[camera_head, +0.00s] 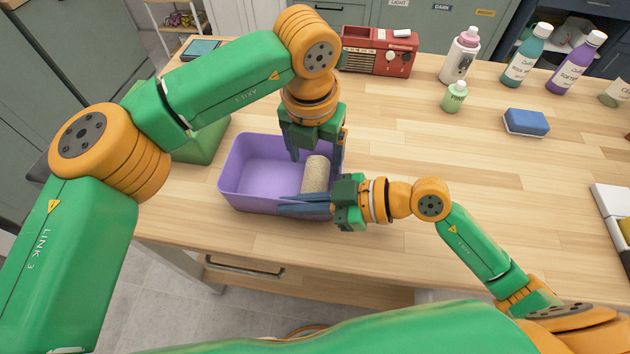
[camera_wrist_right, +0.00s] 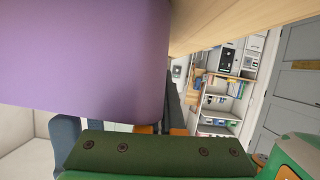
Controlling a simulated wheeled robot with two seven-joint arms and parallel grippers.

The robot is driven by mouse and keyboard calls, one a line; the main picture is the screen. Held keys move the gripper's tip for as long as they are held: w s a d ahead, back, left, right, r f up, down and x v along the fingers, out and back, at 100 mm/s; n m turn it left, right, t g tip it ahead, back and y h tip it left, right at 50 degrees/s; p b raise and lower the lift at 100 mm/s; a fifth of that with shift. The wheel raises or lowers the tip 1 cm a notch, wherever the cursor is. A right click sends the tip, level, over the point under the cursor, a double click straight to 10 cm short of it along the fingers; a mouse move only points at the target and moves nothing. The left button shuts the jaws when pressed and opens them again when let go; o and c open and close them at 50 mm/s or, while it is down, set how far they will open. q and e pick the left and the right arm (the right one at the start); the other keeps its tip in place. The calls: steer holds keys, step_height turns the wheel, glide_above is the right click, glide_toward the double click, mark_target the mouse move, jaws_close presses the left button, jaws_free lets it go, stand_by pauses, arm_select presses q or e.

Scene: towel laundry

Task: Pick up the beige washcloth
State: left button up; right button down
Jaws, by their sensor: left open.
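The beige washcloth (camera_head: 315,174) is a rolled bundle leaning in the right part of a purple bin (camera_head: 235,192). My left gripper (camera_head: 317,155) reaches down into the bin from above, open, with one finger on each side of the roll's upper end. I cannot tell whether the fingers touch it. My right gripper (camera_head: 290,202) is low at the bin's front right, its blue fingers pointing left along the front rim. The fingers are apart; whether they pinch the wall is unclear. In the right wrist view the purple wall (camera_wrist_right: 85,55) fills the upper left.
A green container (camera_head: 205,140) stands left of the bin, partly behind my left arm. A red radio (camera_head: 378,52), several bottles, including a small green one (camera_head: 454,97), and a blue sponge (camera_head: 526,122) are on the wooden counter (camera_head: 480,190). The counter's middle right is clear.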

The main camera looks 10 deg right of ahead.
mark_target(314, 178)
arm_select(q)
step_height(314, 178, down, 6)
steer(key=shift+s+a+r, duration=0.1)
steer(key=c, duration=1)
step_height(314, 178, up, 10)
arm_select(e)
steer(key=c, duration=1)
jaws_free()
steer(key=shift+d, duration=0.1)
steer(key=v, duration=1.1)
steer(key=shift+d+r, duration=0.15)
steer(key=shift+d, duration=0.2)
